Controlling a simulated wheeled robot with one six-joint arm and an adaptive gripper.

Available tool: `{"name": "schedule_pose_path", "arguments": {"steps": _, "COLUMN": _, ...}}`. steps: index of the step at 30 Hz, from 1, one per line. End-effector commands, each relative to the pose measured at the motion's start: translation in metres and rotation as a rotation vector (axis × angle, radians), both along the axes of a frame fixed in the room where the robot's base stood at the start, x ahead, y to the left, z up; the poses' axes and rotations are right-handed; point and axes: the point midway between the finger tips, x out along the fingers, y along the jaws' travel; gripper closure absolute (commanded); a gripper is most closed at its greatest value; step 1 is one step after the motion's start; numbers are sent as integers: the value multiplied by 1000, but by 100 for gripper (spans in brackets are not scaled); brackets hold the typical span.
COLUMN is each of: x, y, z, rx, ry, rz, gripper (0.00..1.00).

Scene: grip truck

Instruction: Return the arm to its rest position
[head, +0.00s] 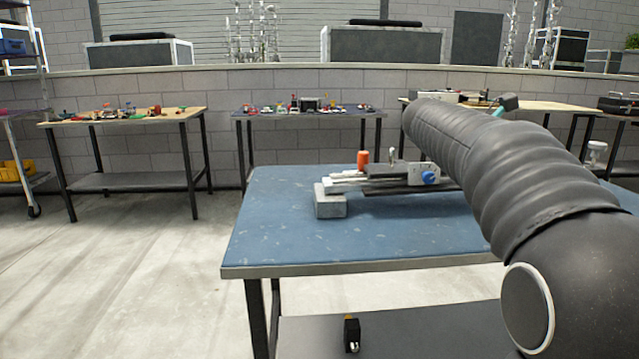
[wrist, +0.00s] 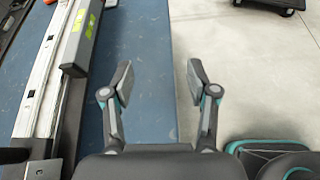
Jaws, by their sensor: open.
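My gripper (wrist: 158,84) is in the wrist view, its two fingers spread apart with nothing between them. Below it are the edge of the blue-topped worktable (wrist: 145,50) and the pale floor beyond. In the head view my dark, sleeved arm reaches from the lower right up over the right part of the worktable (head: 300,235). It hides part of that table, and I cannot clearly make out my gripper there.
A metal rail device (head: 400,175) with an orange knob (head: 363,157) and a grey block (head: 330,200) stands on the worktable; the rail (wrist: 45,75) runs along the wrist view's left. Cluttered tables stand behind. Open floor (head: 130,270) lies left.

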Motion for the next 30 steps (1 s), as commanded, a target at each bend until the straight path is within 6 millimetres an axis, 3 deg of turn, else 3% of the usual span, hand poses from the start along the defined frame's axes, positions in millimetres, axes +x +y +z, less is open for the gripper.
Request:
{"name": "schedule_pose_path", "arguments": {"steps": 8, "x": -31, "y": 20, "z": -22, "rx": 151, "ry": -164, "rz": -23, "gripper": 41}}
{"name": "schedule_pose_path", "arguments": {"steps": 14, "x": -66, "y": 43, "z": -51, "rx": 331, "ry": -340, "rz": -85, "gripper": 41}}
{"name": "schedule_pose_path", "arguments": {"steps": 23, "x": -157, "y": 113, "z": -130, "rx": 785, "ry": -732, "rz": -377, "gripper": 41}}
{"name": "schedule_pose_path", "arguments": {"steps": 30, "x": -227, "y": 174, "z": -195, "rx": 1131, "ry": -991, "rz": -763, "gripper": 41}}
